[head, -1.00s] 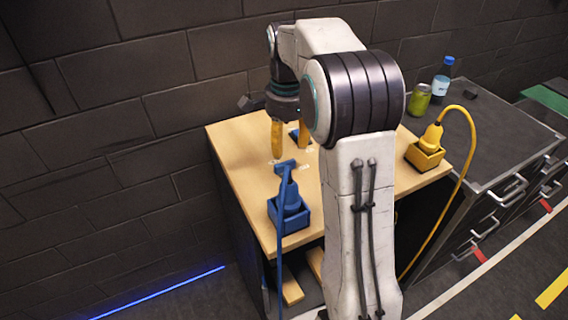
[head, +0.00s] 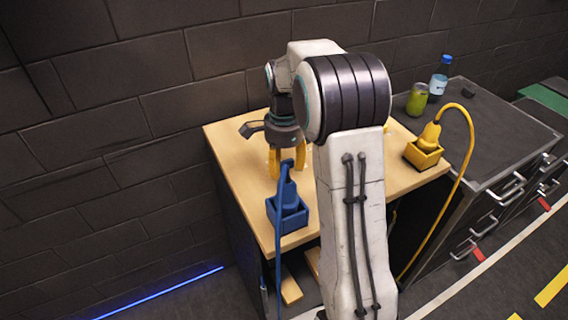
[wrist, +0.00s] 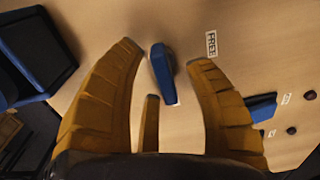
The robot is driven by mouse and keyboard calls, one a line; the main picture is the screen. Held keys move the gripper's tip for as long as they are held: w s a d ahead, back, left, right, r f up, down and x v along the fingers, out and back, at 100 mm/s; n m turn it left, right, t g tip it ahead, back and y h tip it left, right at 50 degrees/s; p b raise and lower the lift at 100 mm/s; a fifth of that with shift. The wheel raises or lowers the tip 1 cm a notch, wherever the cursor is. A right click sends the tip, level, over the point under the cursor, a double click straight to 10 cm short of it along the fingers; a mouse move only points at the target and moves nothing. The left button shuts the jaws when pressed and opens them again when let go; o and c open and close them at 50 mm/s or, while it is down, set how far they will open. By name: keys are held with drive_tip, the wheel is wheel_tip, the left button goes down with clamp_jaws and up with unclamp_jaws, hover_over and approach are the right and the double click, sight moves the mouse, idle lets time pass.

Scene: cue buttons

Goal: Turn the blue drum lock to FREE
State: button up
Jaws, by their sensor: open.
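The blue drum lock (wrist: 161,72) shows in the wrist view as a narrow blue bar handle on the light wood top. It lies between the finger ends of my gripper (wrist: 163,56), which is open, with a gap on both sides. A FREE label (wrist: 211,44) is on the wood to the right of the handle; the handle does not point at it. A second pale mark near the handle's lower end is mostly hidden. In the head view my gripper (head: 286,160) is low over the tabletop, around the blue handle, which is largely covered there.
A blue plug in a blue socket box (head: 288,218) stands close in front of the lock, with a cable. A yellow socket box (head: 423,154) with a plug is at the right. Another blue part (wrist: 261,106) and small dark knobs are on the panel. A can and bottle stand farther back.

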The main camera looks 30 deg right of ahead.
drive_tip(key=shift+c, duration=0.2)
clamp_jaws()
idle(0.3)
drive_tip(key=n, duration=0.4)
drive_tip(key=shift+w+n+p, duration=0.15)
drive_tip(key=shift+n+p, duration=0.15)
drive_tip(key=shift+p, duration=0.05)
drive_tip(key=n, duration=0.4)
drive_tip(key=shift+w+n, duration=0.15)
drive_tip(key=shift+n, duration=0.15)
drive_tip(key=n+p, duration=0.1)
drive_tip(key=n, duration=0.3)
drive_tip(key=shift+w+n, duration=0.15)
drive_tip(key=shift+n, duration=0.15)
drive_tip(key=shift+w+a+f+n, duration=0.1)
drive_tip(key=shift+n, duration=1.9)
